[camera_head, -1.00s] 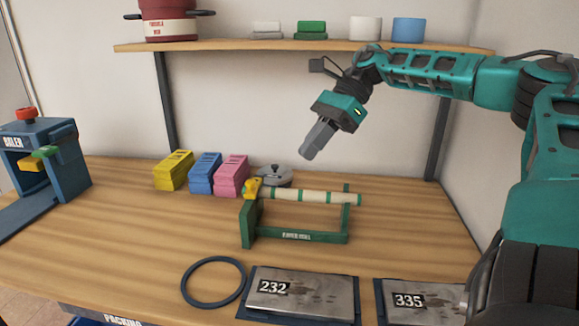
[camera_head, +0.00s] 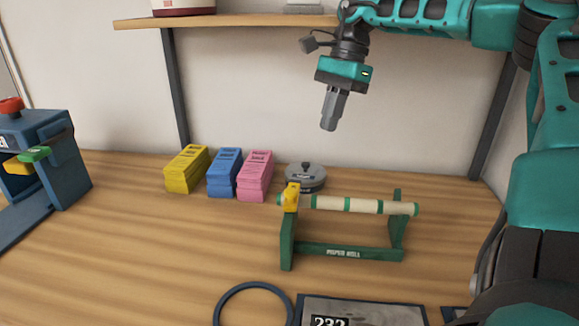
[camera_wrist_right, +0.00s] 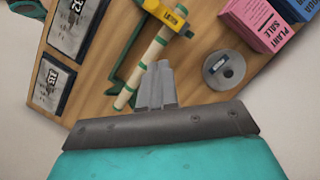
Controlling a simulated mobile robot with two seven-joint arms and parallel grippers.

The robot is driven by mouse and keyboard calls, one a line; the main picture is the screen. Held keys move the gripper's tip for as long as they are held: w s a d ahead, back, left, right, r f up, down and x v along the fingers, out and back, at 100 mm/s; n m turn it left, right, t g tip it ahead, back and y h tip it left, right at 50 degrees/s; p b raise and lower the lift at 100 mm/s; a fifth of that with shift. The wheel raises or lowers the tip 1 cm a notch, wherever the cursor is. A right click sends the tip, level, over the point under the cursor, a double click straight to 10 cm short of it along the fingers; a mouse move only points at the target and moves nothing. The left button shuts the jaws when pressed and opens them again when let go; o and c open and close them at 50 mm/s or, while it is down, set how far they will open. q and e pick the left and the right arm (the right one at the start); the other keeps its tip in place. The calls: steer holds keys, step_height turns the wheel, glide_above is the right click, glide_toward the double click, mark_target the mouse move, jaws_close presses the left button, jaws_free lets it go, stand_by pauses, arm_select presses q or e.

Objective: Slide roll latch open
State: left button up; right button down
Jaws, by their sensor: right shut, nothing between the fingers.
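The green paper roll stand (camera_head: 340,252) stands on the wooden table and holds a pale roll with green bands (camera_head: 362,206) lying across it. The yellow roll latch (camera_head: 291,197) sits at the top of the stand's left post, at the roll's left end. It also shows in the right wrist view (camera_wrist_right: 178,16). My right gripper (camera_head: 328,126) is shut and empty, pointing down, above and behind the roll and apart from it. In the right wrist view its closed fingers (camera_wrist_right: 157,70) appear beside the roll. My left gripper is not in view.
Yellow (camera_head: 186,170), blue (camera_head: 224,174) and pink (camera_head: 255,177) card stacks and a round grey lidded thing (camera_head: 305,177) stand behind the stand. A dark ring (camera_head: 222,302) and a plate marked 232 (camera_head: 375,310) lie in front. A blue machine (camera_head: 55,150) is at left.

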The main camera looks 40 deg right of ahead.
glide_toward(297, 199)
steer(key=d+f, duration=0.1)
steer(key=f, duration=0.1)
steer(key=d+f, duration=0.1)
steer(key=f, duration=0.1)
steer(key=shift+s+d, duration=0.15)
steer(key=shift+d, duration=0.1)
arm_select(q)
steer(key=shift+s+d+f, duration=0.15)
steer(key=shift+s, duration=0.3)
arm_select(e)
steer(key=shift+w+a+f, duration=0.1)
steer(key=shift+w+a, duration=0.05)
steer(key=shift+a, duration=0.75)
steer(key=shift+w+a+f, duration=0.1)
steer(key=shift+a, duration=0.8)
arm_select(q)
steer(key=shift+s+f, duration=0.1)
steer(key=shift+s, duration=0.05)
arm_select(e)
steer(key=shift+a, duration=0.1)
